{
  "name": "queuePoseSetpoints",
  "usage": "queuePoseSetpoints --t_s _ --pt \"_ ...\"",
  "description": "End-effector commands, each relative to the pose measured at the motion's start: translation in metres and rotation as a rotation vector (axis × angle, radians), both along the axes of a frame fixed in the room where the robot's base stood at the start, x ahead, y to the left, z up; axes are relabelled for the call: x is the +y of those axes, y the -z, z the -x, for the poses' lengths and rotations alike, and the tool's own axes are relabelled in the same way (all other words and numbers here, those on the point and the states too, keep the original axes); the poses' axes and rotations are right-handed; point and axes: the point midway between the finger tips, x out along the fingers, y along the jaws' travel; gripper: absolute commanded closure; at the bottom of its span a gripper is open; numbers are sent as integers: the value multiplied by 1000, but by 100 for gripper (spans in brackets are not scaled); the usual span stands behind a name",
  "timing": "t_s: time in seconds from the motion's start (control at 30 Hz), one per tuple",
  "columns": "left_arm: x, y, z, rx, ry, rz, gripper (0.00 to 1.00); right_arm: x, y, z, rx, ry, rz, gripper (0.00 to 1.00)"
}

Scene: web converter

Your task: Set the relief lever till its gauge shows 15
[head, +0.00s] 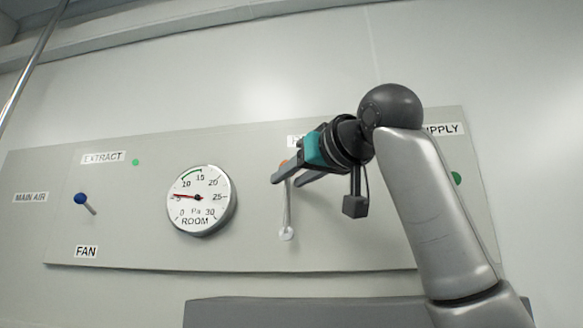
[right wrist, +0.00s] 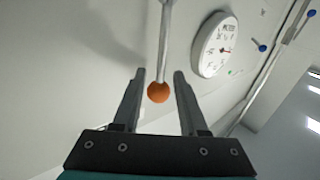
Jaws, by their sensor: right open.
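The relief lever is taken to be the pale rod (head: 287,212) with an orange knob, its lower end on a round pivot on the grey panel; its own label is mostly hidden by my gripper. The orange knob (right wrist: 158,92) lies between the fingers of my right gripper (right wrist: 159,73) in the right wrist view, with gaps on both sides. In the head view my right gripper (head: 286,181) is open at the lever's upper part. The round ROOM gauge (head: 201,201), marked in Pa, has its red needle near 5. My left gripper is out of view.
A blue-knobbed lever (head: 82,199) sticks out at the panel's left, between the EXTRACT and FAN labels. The SUPPLY label (head: 443,129) is partly behind my right arm. A grey box-like ledge (head: 300,312) lies below the panel.

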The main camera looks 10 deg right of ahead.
Motion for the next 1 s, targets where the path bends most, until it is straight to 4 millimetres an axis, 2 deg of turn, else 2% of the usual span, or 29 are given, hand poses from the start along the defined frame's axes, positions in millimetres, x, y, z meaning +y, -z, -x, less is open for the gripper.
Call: queuePoseSetpoints --t_s 0.37,0.73,1.0 --pt "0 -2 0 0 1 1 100 2 0 -6 -1 0 1 57" --pt "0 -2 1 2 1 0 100 2 0 -6 -2 0 -1 98" --pt "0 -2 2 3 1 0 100 1 -2 -5 -8 0 -2 100"
